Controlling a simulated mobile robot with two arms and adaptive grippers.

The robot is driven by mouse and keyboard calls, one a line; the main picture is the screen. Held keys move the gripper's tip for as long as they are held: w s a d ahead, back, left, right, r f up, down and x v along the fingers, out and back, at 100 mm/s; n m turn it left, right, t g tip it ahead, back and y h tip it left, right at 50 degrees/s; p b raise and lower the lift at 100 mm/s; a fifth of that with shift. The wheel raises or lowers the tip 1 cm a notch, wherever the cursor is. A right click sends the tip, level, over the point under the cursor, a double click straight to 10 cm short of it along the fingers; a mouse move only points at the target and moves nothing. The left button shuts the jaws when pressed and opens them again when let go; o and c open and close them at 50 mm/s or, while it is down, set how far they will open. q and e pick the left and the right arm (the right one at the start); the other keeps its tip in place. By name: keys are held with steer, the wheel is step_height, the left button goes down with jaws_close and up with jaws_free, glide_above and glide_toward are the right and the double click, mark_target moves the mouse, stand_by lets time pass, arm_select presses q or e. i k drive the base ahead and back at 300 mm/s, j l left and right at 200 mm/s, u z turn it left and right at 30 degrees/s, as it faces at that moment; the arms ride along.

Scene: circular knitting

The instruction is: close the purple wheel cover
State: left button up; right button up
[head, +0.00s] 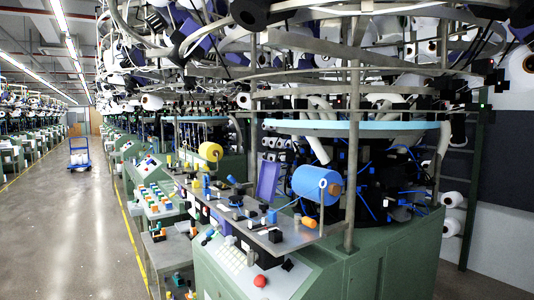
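A purple panel (269,181), which looks like the wheel cover, stands up at a slight tilt behind the machine's grey top plate (268,242). It sits just left of a large blue spool (316,184) with an orange core. It looks raised and open. What lies under or behind it is too small to make out. Neither of my grippers shows in the head view.
A yellow spool (210,152) stands farther back along the plate. Small dark fittings and an orange cylinder (309,222) crowd the plate. A sloped control panel with a red button (260,281) is in front. The aisle floor (80,225) at left is clear, with a blue cart (79,158) far off.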

mark_target(269, 170)
steer(key=i+j, duration=0.15)
steer(key=j, duration=0.25)
steer(key=i+j+z, duration=0.15)
steer(key=j, duration=0.25)
steer(key=i+j, duration=0.15)
steer(key=j, duration=0.3)
steer(key=i+j+z, duration=0.15)
steer(key=j, duration=0.25)
steer(key=i+j, duration=0.15)
steer(key=j, duration=0.3)
steer(key=i+j+z, duration=0.15)
steer(key=j, duration=0.75)
steer(key=i+z, duration=0.05)
